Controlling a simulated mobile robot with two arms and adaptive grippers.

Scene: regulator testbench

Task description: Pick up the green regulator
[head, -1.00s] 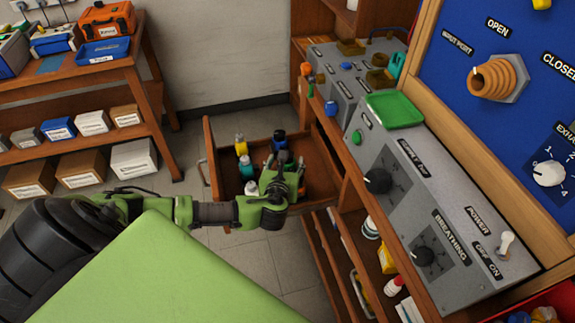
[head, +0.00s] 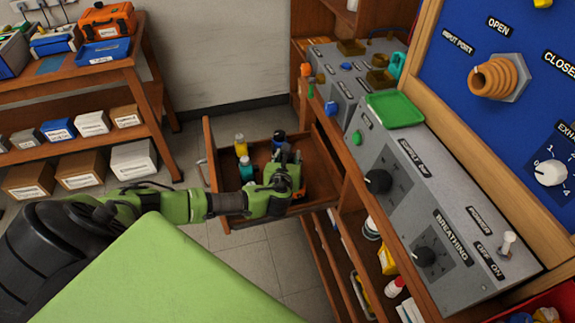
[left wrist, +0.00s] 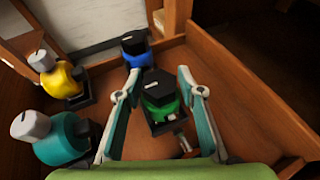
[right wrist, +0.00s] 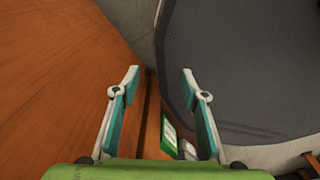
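The green regulator (left wrist: 161,103), with a black cap, stands in the open wooden drawer in the left wrist view. My left gripper (left wrist: 156,82) is open, with one finger on each side of the green regulator; I cannot tell whether either finger touches it. In the head view my left gripper (head: 288,160) is inside the drawer and hides the green regulator. My right gripper (right wrist: 157,82) is open, with nothing between its fingers, and shows only in its own wrist view.
In the drawer (head: 318,150) stand a yellow regulator (left wrist: 62,78), a teal one (left wrist: 63,138) and a blue one (left wrist: 137,50). The drawer walls are close around my left gripper. The grey testbench (head: 430,190) with a green tray (head: 394,110) is at the right.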

